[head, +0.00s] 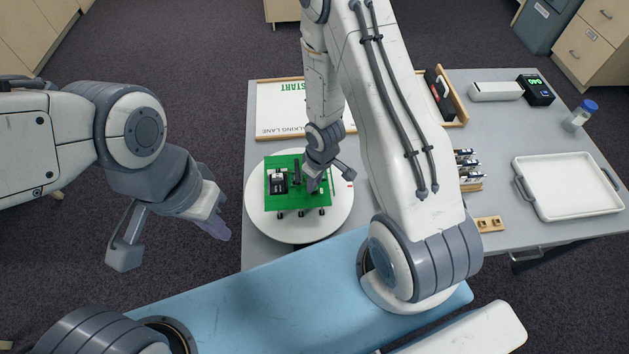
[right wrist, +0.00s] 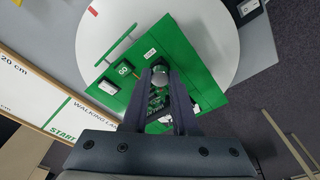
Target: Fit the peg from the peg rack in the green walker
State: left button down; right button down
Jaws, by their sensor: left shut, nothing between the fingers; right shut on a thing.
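The green walker (head: 275,203), a flat green board with black parts on top and dark wheels or feet at its near edge, sits on a round white turntable (head: 335,222). It also shows in the right wrist view (right wrist: 190,52), with a GO label. My right gripper (head: 314,187) is over the board's right half. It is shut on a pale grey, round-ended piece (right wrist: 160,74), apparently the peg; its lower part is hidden. I cannot tell whether it touches the board. My left gripper (head: 217,229) is shut and empty, left of the table. A small wooden rack (head: 489,224) lies right of my right arm.
The walking lane board (head: 270,131) lies behind the turntable. A holder with several upright items (head: 467,166), a white tray (head: 567,187), a blue-lidded jar (head: 580,116) and a black display box (head: 536,90) are at the right. My right arm hides the table's middle.

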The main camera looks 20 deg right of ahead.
jog(key=shift+f, duration=0.35)
dwell(0.8)
jog(key=c, duration=0.6)
grip_release()
jog(key=shift+r, duration=0.1)
jog(key=shift+r+p, duration=3.3)
jog(key=shift+r, duration=0.45)
